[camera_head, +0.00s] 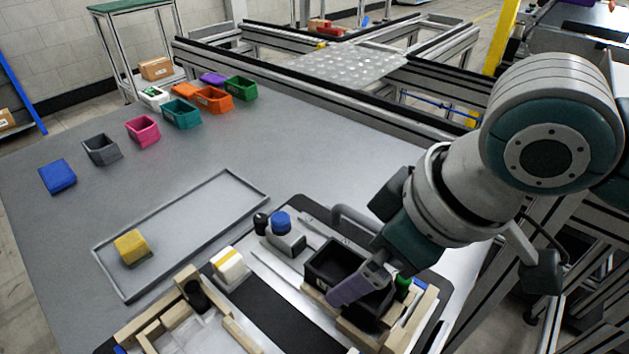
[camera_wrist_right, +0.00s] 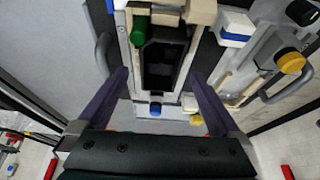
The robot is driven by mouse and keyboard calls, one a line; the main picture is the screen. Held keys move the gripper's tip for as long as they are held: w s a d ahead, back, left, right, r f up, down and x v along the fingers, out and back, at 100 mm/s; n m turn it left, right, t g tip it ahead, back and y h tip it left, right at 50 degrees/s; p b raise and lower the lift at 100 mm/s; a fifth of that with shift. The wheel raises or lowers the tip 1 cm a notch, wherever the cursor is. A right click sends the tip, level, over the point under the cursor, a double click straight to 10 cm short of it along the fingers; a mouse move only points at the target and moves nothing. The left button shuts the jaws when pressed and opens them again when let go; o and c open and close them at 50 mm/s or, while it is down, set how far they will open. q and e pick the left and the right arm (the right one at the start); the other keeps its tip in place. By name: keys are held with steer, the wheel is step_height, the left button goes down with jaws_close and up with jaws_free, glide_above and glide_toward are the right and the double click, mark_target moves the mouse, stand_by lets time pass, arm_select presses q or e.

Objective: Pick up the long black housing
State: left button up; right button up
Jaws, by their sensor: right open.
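The long black housing (camera_head: 322,262) is an open-topped black box lying in the fixture at the front right of the table in the head view. It also shows in the right wrist view (camera_wrist_right: 158,78), top centre, lengthwise between the fingers. My right gripper (camera_wrist_right: 159,76) is open, with one purple finger on either side of the housing and gaps visible. In the head view its purple finger (camera_head: 350,288) hides part of the housing. I cannot tell the exact height of the fingertips. My left gripper is not in view.
Wooden blocks (camera_head: 412,318) and a green cylinder (camera_head: 403,284) crowd the housing. A blue-topped part (camera_head: 281,222) and a white-yellow block (camera_head: 229,265) are nearby. A shallow tray (camera_head: 180,219) holds a yellow block (camera_head: 131,246). Coloured bins (camera_head: 182,114) line the back; the table between is clear.

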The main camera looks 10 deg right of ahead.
steer(key=x, duration=0.2)
steer(key=shift+w+f, duration=0.1)
steer(key=shift+f, duration=0.1)
steer(key=c, duration=1.5)
steer(key=shift+r, duration=0.1)
steer(key=shift+c, duration=0.2)
